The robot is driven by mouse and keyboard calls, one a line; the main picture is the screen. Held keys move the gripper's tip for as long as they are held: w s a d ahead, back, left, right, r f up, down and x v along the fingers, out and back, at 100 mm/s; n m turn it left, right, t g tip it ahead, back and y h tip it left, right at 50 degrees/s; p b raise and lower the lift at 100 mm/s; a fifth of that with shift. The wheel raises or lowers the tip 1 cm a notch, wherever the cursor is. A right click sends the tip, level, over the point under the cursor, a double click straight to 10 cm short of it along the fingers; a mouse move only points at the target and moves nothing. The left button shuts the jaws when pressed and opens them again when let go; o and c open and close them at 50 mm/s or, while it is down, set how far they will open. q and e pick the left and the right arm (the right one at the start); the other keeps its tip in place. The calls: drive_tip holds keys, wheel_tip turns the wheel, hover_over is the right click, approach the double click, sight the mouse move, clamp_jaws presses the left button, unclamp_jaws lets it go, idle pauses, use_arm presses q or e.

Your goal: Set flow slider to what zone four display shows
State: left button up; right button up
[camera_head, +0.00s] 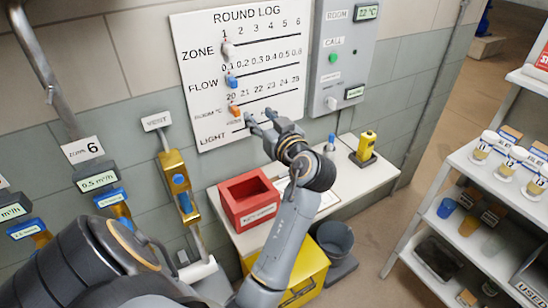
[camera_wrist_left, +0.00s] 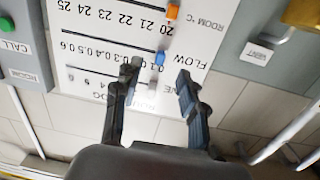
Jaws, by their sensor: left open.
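The white ROUND LOG panel (camera_head: 215,25) hangs on the wall with labelled slider rows. The blue flow slider knob (camera_head: 231,81) sits at the left end of its track, near 0.1. In the left wrist view, which is upside down, the blue knob (camera_wrist_left: 160,56) appears between the fingertips but beyond them, not gripped. My left gripper (camera_head: 261,121) is open and empty, in front of the panel's lower part in the head view. A display (camera_head: 97,180) under a ZONE 6 tag (camera_head: 82,150) reads about 0.5 m³/h. I cannot identify a zone four display. My right gripper is not in view.
The panel also has a pale zone knob (camera_head: 228,49) and an orange room knob (camera_head: 234,110). A grey control box (camera_head: 344,60) stands right of it. Below are a red bin (camera_head: 249,200) and a yellow-black device (camera_head: 366,148) on a white counter. Shelves (camera_head: 450,160) stand at right.

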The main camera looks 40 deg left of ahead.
use_arm(q)
drive_tip(key=s+d+f+m+h, duration=0.2)
drive_tip(key=d+f+m+h, duration=0.1)
drive_tip(key=f, duration=0.5)
drive_tip(key=s+d+f+m+t+h, duration=0.1)
drive_tip(key=s+d+f+m+h, duration=0.1)
drive_tip(key=f, duration=0.7)
drive_tip(key=shift+s+d+m+h, duration=0.3)
drive_tip(key=shift+d+m+h, duration=0.6)
drive_tip(key=shift+m+h, duration=0.3)
